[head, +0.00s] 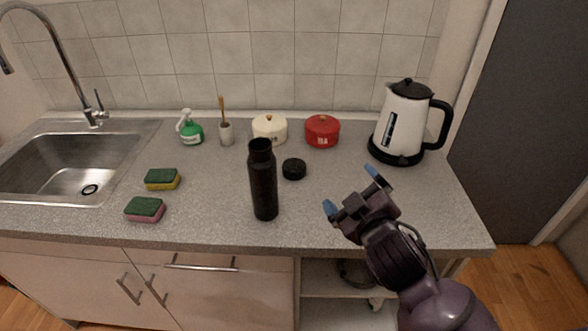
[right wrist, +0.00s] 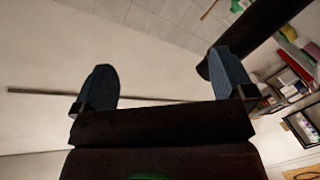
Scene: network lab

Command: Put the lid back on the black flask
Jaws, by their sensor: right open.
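The black flask (head: 263,182) stands upright and open-topped on the grey counter, near its front edge. Its round black lid (head: 294,169) lies on the counter just behind and to the right of the flask, apart from it. My right gripper (head: 351,193) is open and empty, to the right of the lid and flask, above the front part of the counter. Its two blue-tipped fingers (right wrist: 163,85) stand wide apart in the right wrist view, with nothing between them. My left gripper is in neither view.
A white kettle (head: 402,122) stands at the right rear. A red pot (head: 322,131), a cream pot (head: 269,129), a brush cup (head: 226,133) and a green spray bottle (head: 190,129) line the wall. Two sponges (head: 162,179) lie left, beside the sink (head: 70,167).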

